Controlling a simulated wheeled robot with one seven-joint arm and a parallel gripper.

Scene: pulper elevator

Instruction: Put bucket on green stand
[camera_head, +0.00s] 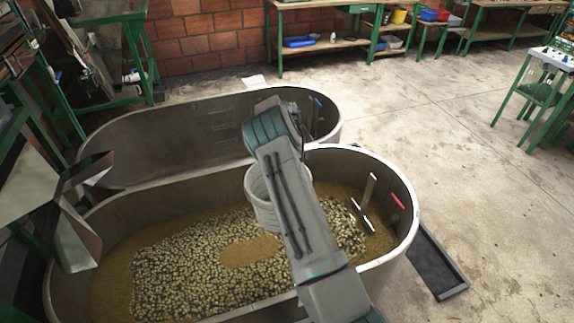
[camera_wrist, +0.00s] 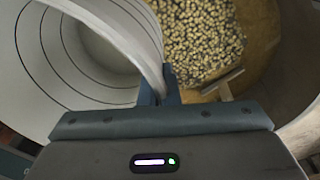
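A white bucket (camera_head: 260,198) hangs over the front tub, partly hidden behind my arm in the head view. In the wrist view the bucket (camera_wrist: 60,65) fills the left side, with its ringed inner wall showing and its mouth turned partly toward the camera. My gripper (camera_wrist: 158,88) is shut on the bucket's rim, one finger on each side of the wall. In the head view the fingers are hidden. Several green-framed stands and tables show, one at the upper left (camera_head: 142,62) and one at the right (camera_head: 506,92); I cannot tell which is the green stand.
The front oval tub (camera_head: 408,190) holds brown liquid and floating pale beans (camera_head: 190,265), with a metal fitting (camera_head: 364,205) inside. A second tub (camera_head: 160,125) stands behind it. A dark tray (camera_head: 436,265) lies on the floor at right. Open concrete floor (camera_head: 450,140) spreads to the right.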

